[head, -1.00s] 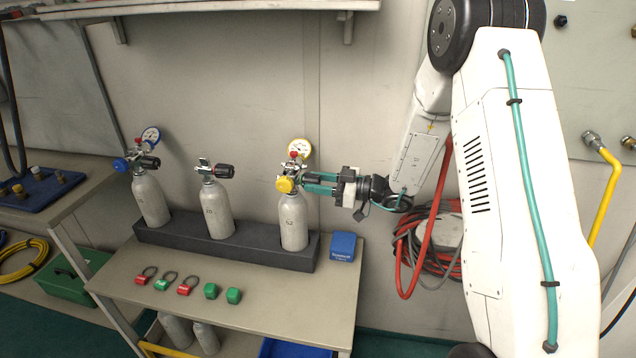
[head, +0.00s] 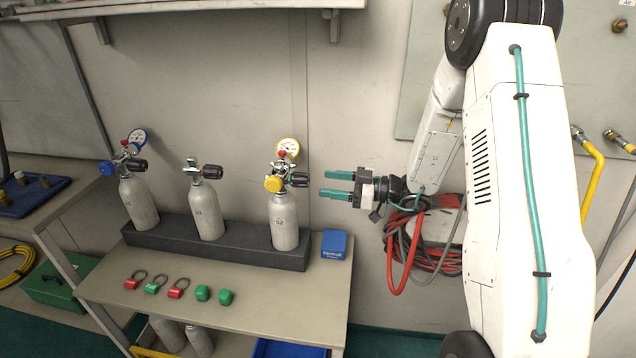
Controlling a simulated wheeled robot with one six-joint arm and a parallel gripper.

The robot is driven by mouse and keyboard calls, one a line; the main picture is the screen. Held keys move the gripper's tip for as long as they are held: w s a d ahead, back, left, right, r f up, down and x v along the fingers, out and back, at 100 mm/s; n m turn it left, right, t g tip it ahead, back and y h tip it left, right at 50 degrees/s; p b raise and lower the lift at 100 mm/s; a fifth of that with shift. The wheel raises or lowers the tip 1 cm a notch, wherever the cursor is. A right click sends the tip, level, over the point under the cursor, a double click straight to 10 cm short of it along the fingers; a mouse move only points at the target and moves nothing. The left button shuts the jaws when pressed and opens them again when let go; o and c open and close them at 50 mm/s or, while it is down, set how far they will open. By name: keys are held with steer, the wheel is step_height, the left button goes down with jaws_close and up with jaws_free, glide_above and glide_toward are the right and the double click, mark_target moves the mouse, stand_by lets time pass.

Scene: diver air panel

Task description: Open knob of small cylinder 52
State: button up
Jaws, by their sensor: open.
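The small cylinder (head: 285,222) at the right end of the rack is grey, upright, and carries a label that looks like 52. Its valve has a dark knob (head: 299,180) on the right side. A yellow-capped regulator (head: 274,184) with a yellow-rimmed gauge (head: 288,148) is mounted on it. My gripper (head: 325,184) is to the right of the knob at about its height, with teal fingers pointing left. It is open and empty, with a visible gap between the fingertips and the knob. Whether the knob is turned cannot be told.
Two more small cylinders (head: 207,212) (head: 139,203) stand in the dark rack (head: 170,238). A blue box (head: 335,245) sits right of the rack. Red and green caps (head: 202,293) lie on the bench front. Red hose (head: 392,255) hangs on the wall below my gripper.

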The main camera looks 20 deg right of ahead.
steer(key=shift+s+d, duration=0.25)
steer(key=shift+d, duration=0.15)
